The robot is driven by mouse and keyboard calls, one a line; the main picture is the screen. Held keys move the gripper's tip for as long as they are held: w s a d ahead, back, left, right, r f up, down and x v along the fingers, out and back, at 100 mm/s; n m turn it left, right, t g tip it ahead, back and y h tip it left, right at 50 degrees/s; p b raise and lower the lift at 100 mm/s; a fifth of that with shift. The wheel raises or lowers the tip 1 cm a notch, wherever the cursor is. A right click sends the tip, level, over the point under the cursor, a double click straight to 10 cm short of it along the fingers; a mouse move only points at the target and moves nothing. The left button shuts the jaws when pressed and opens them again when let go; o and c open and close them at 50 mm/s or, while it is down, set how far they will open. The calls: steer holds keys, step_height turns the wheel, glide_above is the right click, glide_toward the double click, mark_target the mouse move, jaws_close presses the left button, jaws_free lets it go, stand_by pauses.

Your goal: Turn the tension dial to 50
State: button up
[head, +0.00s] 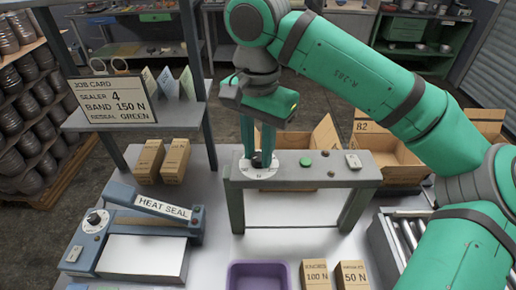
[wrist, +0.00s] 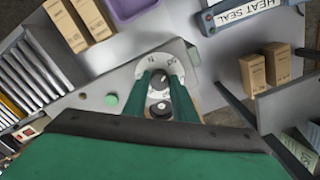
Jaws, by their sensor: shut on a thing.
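The tension dial (head: 267,173) is a white marked disc with a dark knob, set in the left end of a grey bridge-like panel (head: 330,182). In the wrist view the dial (wrist: 147,70) shows an "N" and some numerals at its far rim; my fingers cover part of the scale. My gripper (head: 257,154) reaches straight down onto the dial and is shut on its knob. In the wrist view the two green fingers of my gripper (wrist: 160,88) stand on either side of the dark knob. The exact pointer reading cannot be told.
A green button (head: 306,161) and a white switch (head: 353,161) sit right of the dial. A heat sealer (head: 150,225) stands left, a purple tray (head: 258,268) in front. Boxes marked 100 N (head: 316,274) and 50 N (head: 353,275) stand nearby. A job card (head: 124,98) reads "BAND 150 N".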

mark_target(258, 157)
stand_by(0.4)
steer(key=o, duration=1)
steer(key=shift+o, duration=0.2)
steer(key=shift+w, duration=0.1)
steer(key=shift+r, duration=0.1)
steer(key=shift+d+r, duration=0.15)
steer(key=shift+r, duration=0.2)
step_height(258, 157, up, 10)
